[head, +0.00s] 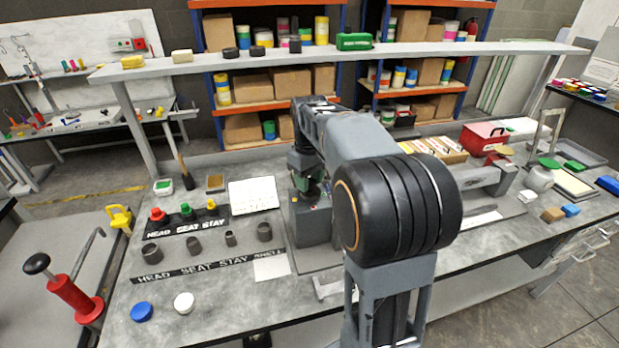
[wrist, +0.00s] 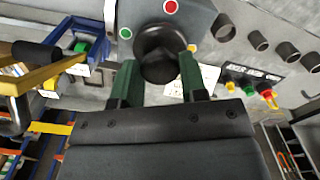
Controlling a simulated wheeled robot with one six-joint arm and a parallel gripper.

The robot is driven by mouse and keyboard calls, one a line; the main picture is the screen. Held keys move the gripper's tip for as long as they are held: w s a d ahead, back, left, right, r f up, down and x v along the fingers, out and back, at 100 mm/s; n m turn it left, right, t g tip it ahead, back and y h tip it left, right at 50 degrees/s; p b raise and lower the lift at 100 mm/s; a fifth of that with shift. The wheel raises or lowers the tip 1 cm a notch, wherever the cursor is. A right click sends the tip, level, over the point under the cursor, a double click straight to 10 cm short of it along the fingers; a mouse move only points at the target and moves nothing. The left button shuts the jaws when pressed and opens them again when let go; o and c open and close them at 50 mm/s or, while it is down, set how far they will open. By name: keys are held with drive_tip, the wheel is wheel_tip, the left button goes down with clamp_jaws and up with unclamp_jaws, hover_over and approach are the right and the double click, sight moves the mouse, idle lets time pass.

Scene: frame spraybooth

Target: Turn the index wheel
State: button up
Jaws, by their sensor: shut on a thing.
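The index wheel appears to be the black round knob (wrist: 161,40) on the face of a grey box (wrist: 196,20) in the wrist view. My gripper (wrist: 158,66) has dark green fingers, one on each side of the knob, and is shut on it. In the head view the grey box (head: 308,226) stands on the bench, and my gripper (head: 310,187) is at its top, largely hidden by my arm. The knob itself is hidden there. A red button (wrist: 170,7) and a green button (wrist: 125,33) sit beside the knob.
Left of the box, several grey cups (head: 231,239) and red, green and yellow caps (head: 186,210) stand by labelled strips. A white sheet (head: 253,194) lies close by. A raised shelf (head: 270,60) spans the back. A red box (head: 482,138) stands right.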

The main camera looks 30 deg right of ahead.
sight(310, 181)
drive_tip(key=m+p, duration=0.1)
drive_tip(key=m, duration=0.6)
drive_tip(key=shift+r+p, duration=0.1)
drive_tip(key=shift+p, duration=0.2)
drive_tip(key=m+p, duration=0.1)
drive_tip(key=m, duration=0.5)
drive_tip(key=shift+m, duration=0.6)
drive_tip(key=o, duration=0.9)
wheel_tip(310, 181, up, 14)
drive_tip(key=shift+f, duration=0.15)
idle(0.4)
